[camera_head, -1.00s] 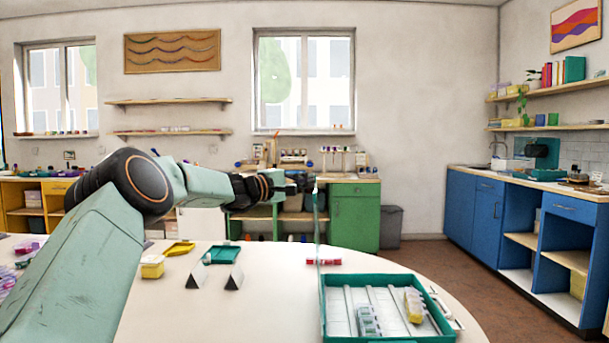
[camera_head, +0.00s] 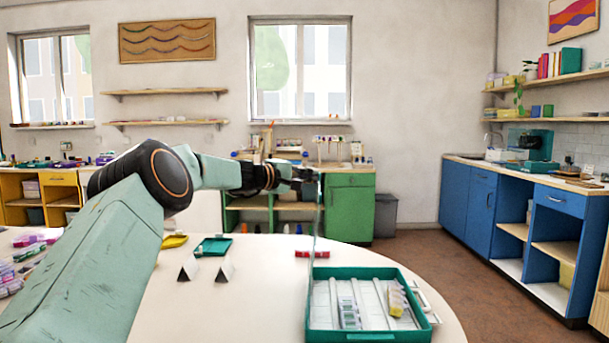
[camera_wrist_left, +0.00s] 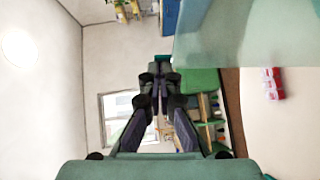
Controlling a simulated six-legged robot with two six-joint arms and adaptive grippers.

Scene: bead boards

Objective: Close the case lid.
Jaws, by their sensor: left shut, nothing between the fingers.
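The teal case (camera_head: 368,336) lies on the round table, its tray exposed with pale compartments. Its lid (camera_head: 317,225) stands up nearly edge-on along the case's left side, leaning slightly right at the top. In the left wrist view the lid is a large translucent teal panel (camera_wrist_left: 250,35) at the upper right. My left gripper (camera_head: 312,176) is shut and empty, close to the lid's upper edge on its left; I cannot tell whether they touch. Its shut fingers also show in the left wrist view (camera_wrist_left: 160,82). My right gripper is not in view.
A clear bead box (camera_head: 348,313) and a yellow one (camera_head: 397,300) sit inside the case. A red item (camera_head: 312,254) lies behind it. Small black-and-white stands (camera_head: 225,272) and a teal tray (camera_head: 213,246) are to the left. A white handled item (camera_head: 422,298) lies at the case's right.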

